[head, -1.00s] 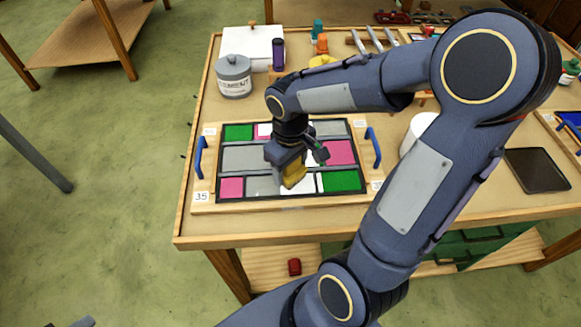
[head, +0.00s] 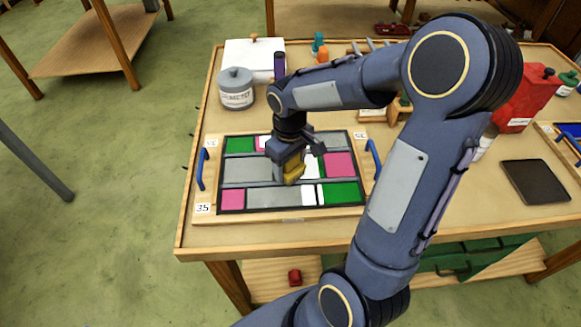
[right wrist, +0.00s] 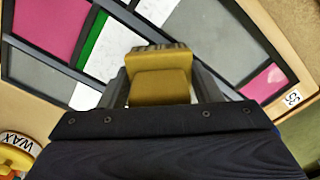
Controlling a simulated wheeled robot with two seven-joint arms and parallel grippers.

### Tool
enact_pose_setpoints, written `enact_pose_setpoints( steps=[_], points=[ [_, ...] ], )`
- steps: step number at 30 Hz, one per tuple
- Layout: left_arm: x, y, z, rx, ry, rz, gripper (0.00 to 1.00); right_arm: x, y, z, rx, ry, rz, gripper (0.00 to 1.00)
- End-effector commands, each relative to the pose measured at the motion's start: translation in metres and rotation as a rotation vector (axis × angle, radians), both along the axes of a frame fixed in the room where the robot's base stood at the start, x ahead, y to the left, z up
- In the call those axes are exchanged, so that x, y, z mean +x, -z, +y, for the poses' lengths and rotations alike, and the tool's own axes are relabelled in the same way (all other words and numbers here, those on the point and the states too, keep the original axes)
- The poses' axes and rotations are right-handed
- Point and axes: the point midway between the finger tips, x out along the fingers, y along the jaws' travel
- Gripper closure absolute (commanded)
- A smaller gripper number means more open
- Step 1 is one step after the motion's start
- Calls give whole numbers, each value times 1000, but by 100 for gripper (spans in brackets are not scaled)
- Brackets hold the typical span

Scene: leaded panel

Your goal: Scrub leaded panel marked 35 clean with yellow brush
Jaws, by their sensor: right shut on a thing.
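The leaded panel (head: 232,147) marked 35 lies flat on the table in a wooden frame with blue handles; its label (head: 203,208) is at the near left corner. It has green, pink, white and grey panes; I cannot tell whether the grey is dirt or glass. My right gripper (head: 290,164) is over the panel's middle, shut on the yellow brush (head: 293,173). In the right wrist view the brush (right wrist: 160,82) sits between the fingers, bristle edge at the panes; contact is unclear. The brush and gripper hide some central panes. My left gripper is not in view.
A red can (head: 525,98) and a dark tray (head: 535,181) are to the right. A wax pot (right wrist: 18,145) shows in the right wrist view.

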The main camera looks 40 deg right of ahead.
Motion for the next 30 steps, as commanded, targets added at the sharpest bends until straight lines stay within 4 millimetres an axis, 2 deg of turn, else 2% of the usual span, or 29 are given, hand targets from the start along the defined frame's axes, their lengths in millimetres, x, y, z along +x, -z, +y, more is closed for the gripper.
enact_pose_setpoints(
  steps=[4,16,30],
  points=[
    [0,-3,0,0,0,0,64,8,0,-5,0,0,1,60],
    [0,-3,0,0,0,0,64,12,0,-7,0,0,1,60],
    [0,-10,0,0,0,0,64,35,0,-22,-1,0,1,60]
  ],
)
